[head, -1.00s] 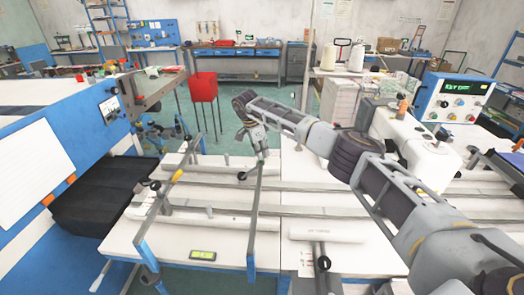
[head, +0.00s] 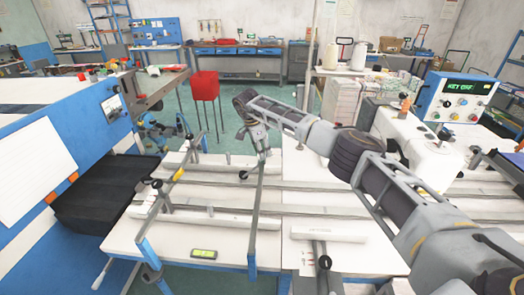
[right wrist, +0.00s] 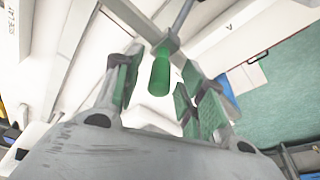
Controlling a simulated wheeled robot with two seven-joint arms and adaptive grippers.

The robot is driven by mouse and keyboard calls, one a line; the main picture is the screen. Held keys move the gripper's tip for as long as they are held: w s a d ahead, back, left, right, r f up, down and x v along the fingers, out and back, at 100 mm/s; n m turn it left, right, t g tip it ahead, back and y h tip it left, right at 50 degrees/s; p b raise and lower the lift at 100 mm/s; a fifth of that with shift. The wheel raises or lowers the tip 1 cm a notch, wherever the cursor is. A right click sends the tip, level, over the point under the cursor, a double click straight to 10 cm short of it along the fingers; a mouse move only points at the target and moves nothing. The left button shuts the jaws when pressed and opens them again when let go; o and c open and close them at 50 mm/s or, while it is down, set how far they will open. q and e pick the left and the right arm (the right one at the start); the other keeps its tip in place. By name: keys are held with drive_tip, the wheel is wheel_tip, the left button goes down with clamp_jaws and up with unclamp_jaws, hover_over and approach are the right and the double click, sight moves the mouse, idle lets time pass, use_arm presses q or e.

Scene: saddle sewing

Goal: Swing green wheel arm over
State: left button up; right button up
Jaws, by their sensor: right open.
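A green handle (right wrist: 159,74) hangs from a grey bar (right wrist: 160,42) in the right wrist view. My right gripper (right wrist: 162,82) is open, with its green-padded fingers on either side of the handle. A gap shows on both sides, and I cannot see any contact. In the head view my right gripper (head: 260,142) points down at the top end of a slanting grey arm (head: 256,205) on the white table (head: 230,236). The green handle is hidden there. No wheel can be made out. My left gripper is not in view.
Long white and grey rails (head: 205,217) cross the table. A blue machine (head: 90,135) with a black chute is on the left. A white machine (head: 425,150) and a blue control box (head: 458,98) stand on the right.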

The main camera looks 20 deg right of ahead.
drive_tip(key=v, duration=1.2)
drive_tip(key=shift+a+f, duration=0.1)
idle(0.4)
